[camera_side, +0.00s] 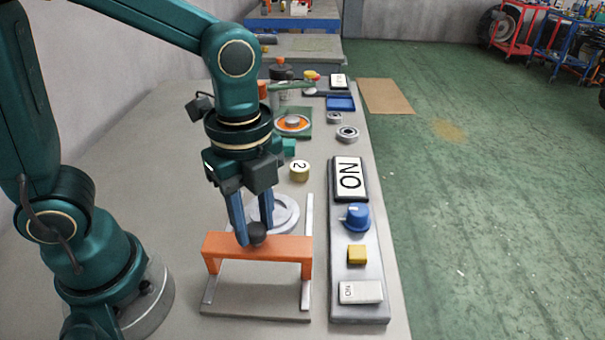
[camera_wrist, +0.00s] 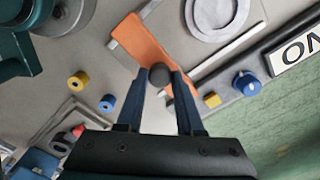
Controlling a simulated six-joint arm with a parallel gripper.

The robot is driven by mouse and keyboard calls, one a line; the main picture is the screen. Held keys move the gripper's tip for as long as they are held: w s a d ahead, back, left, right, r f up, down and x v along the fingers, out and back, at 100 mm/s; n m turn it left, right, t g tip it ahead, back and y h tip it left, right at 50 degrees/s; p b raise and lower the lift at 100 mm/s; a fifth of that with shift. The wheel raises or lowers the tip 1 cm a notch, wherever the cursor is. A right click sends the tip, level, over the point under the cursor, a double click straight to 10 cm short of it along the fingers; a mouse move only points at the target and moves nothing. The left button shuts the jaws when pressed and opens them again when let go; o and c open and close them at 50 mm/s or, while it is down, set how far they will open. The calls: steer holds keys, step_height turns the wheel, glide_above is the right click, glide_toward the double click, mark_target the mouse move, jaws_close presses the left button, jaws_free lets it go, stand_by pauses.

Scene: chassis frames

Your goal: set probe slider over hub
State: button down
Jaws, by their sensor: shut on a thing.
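The probe slider is an orange bridge (camera_side: 280,246) with a dark round knob (camera_side: 257,232). It spans two pale rails on a grey base plate (camera_side: 255,306), towards the near end. The hub, a pale grey stepped disc (camera_side: 283,214), lies between the rails just beyond the bridge and is partly hidden by my gripper. My gripper (camera_side: 248,238) points down with its blue fingers shut on the knob. In the wrist view the fingertips (camera_wrist: 160,78) are on either side of the knob, the orange bridge (camera_wrist: 145,42) is below it, and the hub (camera_wrist: 212,33) is apart, at upper right.
A control panel (camera_side: 340,212) with a "NO" sign, blue knob (camera_side: 355,216), yellow button (camera_side: 357,254) and white switch (camera_side: 361,292) stands right of the rails. Bearing rings (camera_side: 347,134) lie farther back.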

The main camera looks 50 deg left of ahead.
steer(key=w+a, duration=0.8)
steer(key=shift+w+a, duration=0.35)
steer(key=shift+w, duration=0.05)
steer(key=c, duration=0.5)
jaws_free()
steer(key=shift+c, duration=0.2)
steer(key=shift+s, duration=0.1)
steer(key=shift+r, duration=2.65)
